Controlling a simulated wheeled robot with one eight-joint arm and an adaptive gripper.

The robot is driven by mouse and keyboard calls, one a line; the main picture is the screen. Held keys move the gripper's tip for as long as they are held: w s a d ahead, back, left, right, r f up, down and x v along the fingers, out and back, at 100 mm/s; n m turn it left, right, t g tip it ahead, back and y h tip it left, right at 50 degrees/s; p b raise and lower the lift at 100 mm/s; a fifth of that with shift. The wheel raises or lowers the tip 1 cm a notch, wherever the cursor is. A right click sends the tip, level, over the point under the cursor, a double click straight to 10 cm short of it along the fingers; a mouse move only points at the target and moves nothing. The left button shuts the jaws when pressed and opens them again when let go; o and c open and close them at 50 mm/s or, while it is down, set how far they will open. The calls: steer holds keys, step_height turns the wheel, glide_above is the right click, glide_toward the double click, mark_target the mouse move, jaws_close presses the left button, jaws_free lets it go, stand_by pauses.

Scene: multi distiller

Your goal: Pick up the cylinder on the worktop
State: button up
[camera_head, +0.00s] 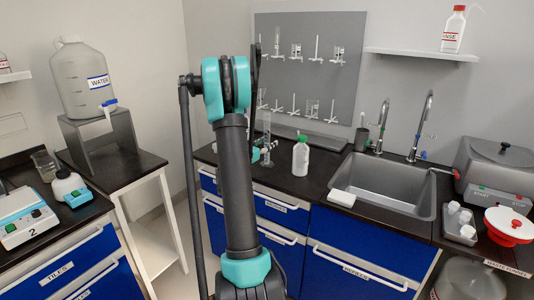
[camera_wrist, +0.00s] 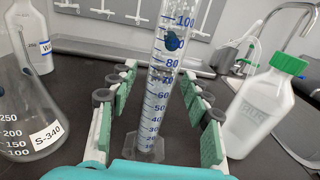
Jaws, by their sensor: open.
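The cylinder is a tall clear graduated cylinder with blue marks (camera_wrist: 154,112), upright on the dark worktop (camera_wrist: 85,75). In the head view the cylinder (camera_head: 267,130) shows just right of my arm, near the back of the worktop. My gripper (camera_wrist: 157,72) is open, with a green-padded finger on each side of the cylinder in the wrist view. Gaps show between the pads and the glass. I cannot tell exactly how deep the cylinder sits between the fingers. In the head view my arm hides most of the gripper.
A conical flask (camera_wrist: 28,110) stands close on the left, with a white bottle (camera_wrist: 36,38) behind it. A green-capped white bottle (camera_wrist: 258,108) stands close on the right; it also shows in the head view (camera_head: 301,158). The sink (camera_head: 385,190) lies farther right. A pegboard (camera_head: 310,65) hangs behind.

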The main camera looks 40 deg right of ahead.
jaws_close()
stand_by(0.3)
steer(key=shift+r, duration=0.25)
step_height(320, 180, up, 19)
steer(key=shift+r, duration=0.15)
stand_by(1.3)
